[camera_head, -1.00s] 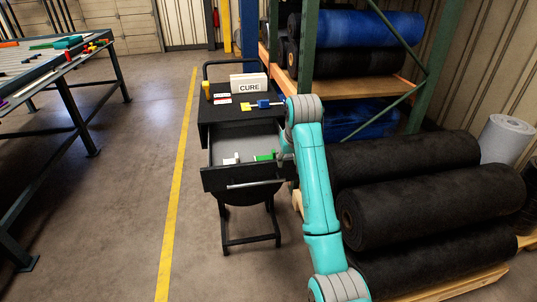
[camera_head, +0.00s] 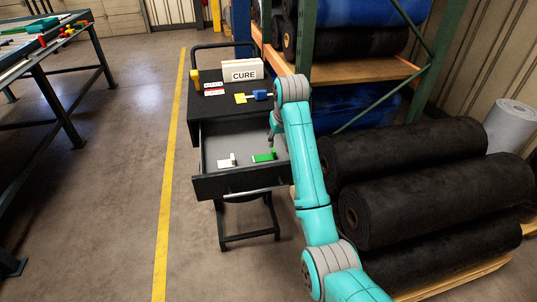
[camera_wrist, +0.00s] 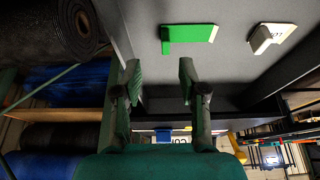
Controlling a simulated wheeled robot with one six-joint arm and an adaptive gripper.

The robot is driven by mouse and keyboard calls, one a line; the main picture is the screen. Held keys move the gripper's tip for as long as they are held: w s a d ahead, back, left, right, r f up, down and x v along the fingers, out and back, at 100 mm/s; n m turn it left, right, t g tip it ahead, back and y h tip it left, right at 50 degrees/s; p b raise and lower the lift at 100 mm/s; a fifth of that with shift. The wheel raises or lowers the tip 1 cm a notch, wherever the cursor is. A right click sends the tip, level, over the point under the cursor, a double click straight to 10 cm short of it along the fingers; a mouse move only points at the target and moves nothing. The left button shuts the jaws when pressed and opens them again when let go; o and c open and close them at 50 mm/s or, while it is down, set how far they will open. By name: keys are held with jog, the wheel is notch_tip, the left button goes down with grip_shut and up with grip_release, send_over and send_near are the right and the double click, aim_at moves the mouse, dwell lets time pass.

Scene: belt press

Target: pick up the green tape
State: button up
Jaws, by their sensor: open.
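The green tape (camera_head: 264,156) lies in the open drawer of the black cart, at the right part of the drawer floor. It also shows in the wrist view (camera_wrist: 190,36), beyond the fingertips, as a green flat piece with a pale end. My gripper (camera_wrist: 160,72) is open, with nothing between its two fingers. In the head view my gripper (camera_head: 272,135) is over the drawer's right side, behind the tape and apart from it; its fingers are small and partly hidden there.
A white piece (camera_head: 227,161) lies left of the tape in the drawer (camera_head: 215,148). The cart top (camera_head: 211,108) holds a CURE sign (camera_head: 243,76), a yellow-and-blue item (camera_head: 255,97) and small pieces. Black rolls (camera_head: 430,190) and a rack stand at right.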

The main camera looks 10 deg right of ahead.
aim_at(274, 151)
jog(key=shift+a+x, duration=0.2)
jog(key=shift+x, duration=1.65)
jog(key=shift+a+x, duration=0.2)
jog(key=shift+x, duration=1.6)
jog(key=shift+w, duration=0.15)
grip_shut()
